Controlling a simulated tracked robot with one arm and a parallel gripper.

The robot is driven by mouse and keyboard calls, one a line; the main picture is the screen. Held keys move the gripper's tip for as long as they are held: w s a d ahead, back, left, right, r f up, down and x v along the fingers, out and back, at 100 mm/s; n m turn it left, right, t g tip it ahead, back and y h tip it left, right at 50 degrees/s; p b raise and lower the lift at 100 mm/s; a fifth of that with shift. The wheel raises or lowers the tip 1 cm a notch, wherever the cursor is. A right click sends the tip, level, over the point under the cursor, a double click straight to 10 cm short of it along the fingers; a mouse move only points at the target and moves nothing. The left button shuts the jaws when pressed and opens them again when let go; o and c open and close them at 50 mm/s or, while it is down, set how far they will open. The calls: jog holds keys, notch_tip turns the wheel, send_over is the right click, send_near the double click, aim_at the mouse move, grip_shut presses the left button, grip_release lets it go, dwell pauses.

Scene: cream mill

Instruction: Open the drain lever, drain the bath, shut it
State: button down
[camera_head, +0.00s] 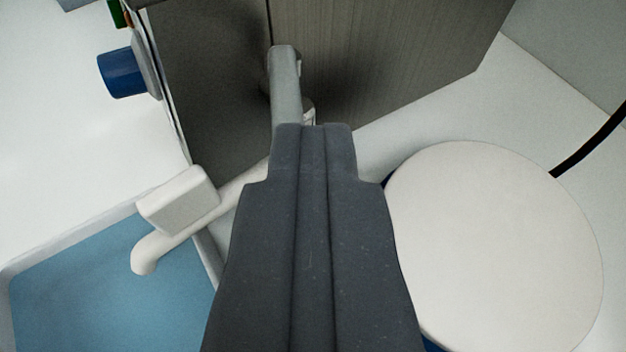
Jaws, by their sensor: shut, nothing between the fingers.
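My gripper (314,130) is dark grey, shut and empty, pointing up the picture from the bottom centre. A grey rounded bar (285,80), which looks like a lever handle, stands just beyond its tips in front of a dark brushed panel. The gripper hides the bar's lower end, and I cannot tell whether they touch. To the left, a white pipe with a down-turned spout (146,254) carries a white block (178,203). I cannot tell which of these parts is the drain lever. The spout is over a pale-rimmed basin (58,244) with a blue inside, perhaps the bath.
A large round cream-white lid or disc (495,250) with blue beneath it is close on the right. The dark panelled box (390,60) fills the top centre, with a blue knob (122,75) at its left. A black cable (590,143) is at the far right.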

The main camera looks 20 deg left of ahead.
jog(key=c, duration=2.2)
grip_release()
jog(key=shift+w+a+f, duration=0.15)
jog(key=shift+f, duration=0.3)
jog(key=c, duration=1.8)
grip_release()
jog(key=shift+a, duration=0.35)
jog(key=shift+c, duration=0.2)
jog(key=shift+a+f, duration=0.1)
jog(key=shift+a, duration=0.1)
jog(key=o, duration=0.4)
jog(key=shift+s+a, duration=0.25)
jog(key=shift+s, duration=0.1)
jog(key=shift+c, duration=0.2)
jog(key=w, duration=0.1)
jog(key=f, duration=0.1)
jog(key=w, duration=0.1)
jog(key=shift+w+a+f+g, duration=0.25)
jog(key=shift+w+f+g, duration=0.05)
jog(key=shift+w+g, duration=0.1)
jog(key=shift+s+d+r, duration=0.2)
jog(key=p+v, duration=0.1)
jog(key=v, duration=1.4)
jog(key=shift+s, duration=0.35)
